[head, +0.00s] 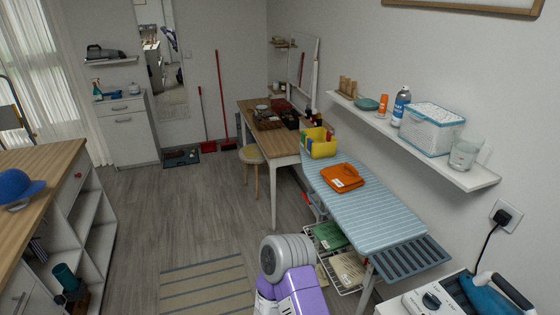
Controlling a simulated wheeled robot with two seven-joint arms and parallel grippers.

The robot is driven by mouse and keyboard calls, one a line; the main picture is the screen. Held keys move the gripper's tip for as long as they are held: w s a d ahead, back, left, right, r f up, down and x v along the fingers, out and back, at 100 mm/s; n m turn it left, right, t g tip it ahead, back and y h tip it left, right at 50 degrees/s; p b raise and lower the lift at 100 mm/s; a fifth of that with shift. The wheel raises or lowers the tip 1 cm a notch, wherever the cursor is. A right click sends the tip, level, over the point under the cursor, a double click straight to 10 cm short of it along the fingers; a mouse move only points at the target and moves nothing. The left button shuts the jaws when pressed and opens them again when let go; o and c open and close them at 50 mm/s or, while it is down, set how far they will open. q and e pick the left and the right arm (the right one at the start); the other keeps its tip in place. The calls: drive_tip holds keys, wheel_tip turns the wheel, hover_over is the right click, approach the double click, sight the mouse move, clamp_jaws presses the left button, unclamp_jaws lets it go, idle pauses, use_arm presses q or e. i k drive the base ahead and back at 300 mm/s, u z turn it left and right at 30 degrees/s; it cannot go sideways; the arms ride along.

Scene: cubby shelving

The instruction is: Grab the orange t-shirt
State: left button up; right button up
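The orange t-shirt (339,179) lies folded in a flat bundle on the blue striped ironing board (385,213), toward its far end. A small white tag or print shows on it. Nothing touches it from above. A grey and purple part of my own arm shows at the bottom centre, nearer than the board and apart from the shirt. Neither of my grippers' fingers shows in the head view.
A yellow bin (321,148) stands just beyond the shirt. A wall shelf (425,143) with a basket, bottles and a glass overhangs the board's right side. An iron (492,292) stands at bottom right. A wooden-topped cubby unit (40,165) is at left. Open floor (190,220) lies between.

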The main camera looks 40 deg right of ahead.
sight(343, 177)
drive_tip(key=z, duration=0.5)
drive_tip(key=i, duration=1.65)
drive_tip(key=z, duration=1.1)
